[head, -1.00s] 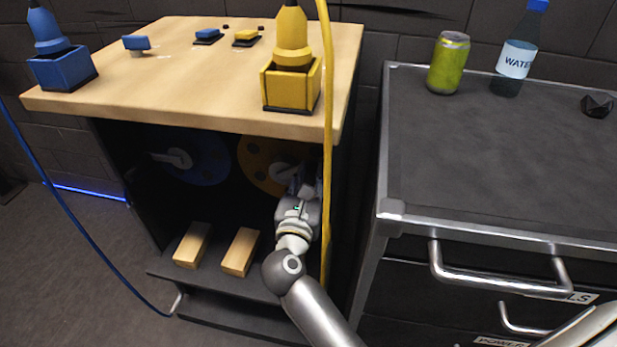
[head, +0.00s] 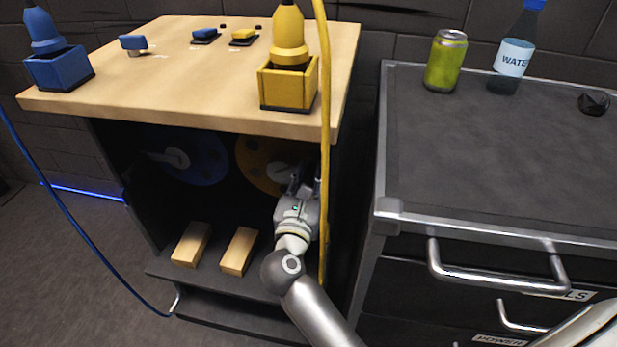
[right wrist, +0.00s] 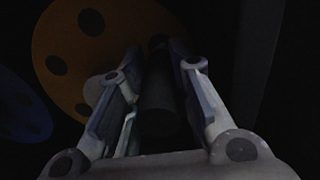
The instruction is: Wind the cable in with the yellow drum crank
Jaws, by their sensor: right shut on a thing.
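The yellow drum (head: 252,165) sits inside the open front of the wooden-topped cabinet, partly hidden by my right gripper. It also shows in the right wrist view (right wrist: 60,35) as an orange disc with dark holes. My right gripper (head: 302,180) is in front of the drum's right side. In the right wrist view its fingers (right wrist: 155,85) are shut around a dark cylindrical crank handle (right wrist: 158,108). The yellow cable (head: 325,120) hangs down past the cabinet's right front, just right of the gripper. My left gripper is not in view.
A blue drum (head: 200,160) with its own crank is left of the yellow one. Two wooden blocks (head: 238,250) lie on the shelf below. Yellow (head: 288,85) and blue (head: 60,70) holders stand on the top. A dark drawer cabinet (head: 480,150) stands close on the right.

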